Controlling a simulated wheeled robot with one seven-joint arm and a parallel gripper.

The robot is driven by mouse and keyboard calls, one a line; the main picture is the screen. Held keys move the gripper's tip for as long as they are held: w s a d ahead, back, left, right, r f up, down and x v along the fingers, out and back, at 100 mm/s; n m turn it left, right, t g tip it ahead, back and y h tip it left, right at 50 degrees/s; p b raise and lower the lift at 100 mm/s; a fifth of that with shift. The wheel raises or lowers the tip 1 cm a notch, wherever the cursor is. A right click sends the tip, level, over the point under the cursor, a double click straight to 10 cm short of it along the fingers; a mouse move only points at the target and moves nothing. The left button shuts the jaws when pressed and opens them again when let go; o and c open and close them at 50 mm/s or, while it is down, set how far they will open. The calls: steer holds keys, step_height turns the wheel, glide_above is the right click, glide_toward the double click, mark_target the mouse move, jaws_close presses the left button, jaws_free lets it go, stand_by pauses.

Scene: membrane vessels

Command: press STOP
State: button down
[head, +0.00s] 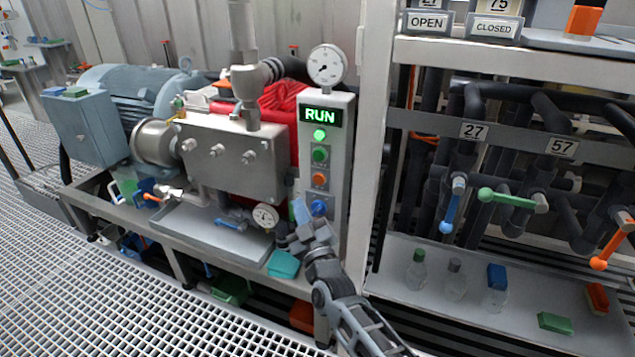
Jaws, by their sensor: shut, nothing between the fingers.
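A narrow grey control panel (340,185) stands at the right end of the pump, with a lit green RUN display (320,115) near its top. Below it are a bright green lamp (319,134), a darker green button (320,155), an orange button (319,179) and a blue button (318,207). I cannot read a STOP label on any of them. My gripper (300,211) is shut and empty, its tips pointing up just left of the blue button. I cannot tell whether it touches the panel. My arm reaches in from the bottom.
A round gauge (327,65) sits above the panel, and a smaller gauge (265,216) hangs left of my gripper. A teal block (283,264) lies below. To the right, a white post (372,150) borders a rack with valve handles and bottles. Grating floor lies open at left.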

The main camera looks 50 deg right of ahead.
mark_target(319, 180)
steer(key=w+d+b, duration=0.2)
steer(key=d+b, duration=0.5)
steer(key=b, duration=0.3)
steer(key=shift+w+d+b, duration=0.35)
steer(key=shift+w+d, duration=0.05)
steer(key=shift+d+f+b, duration=0.1)
steer(key=shift+d+b, duration=0.1)
steer(key=shift+b, duration=0.3)
stand_by(1.4)
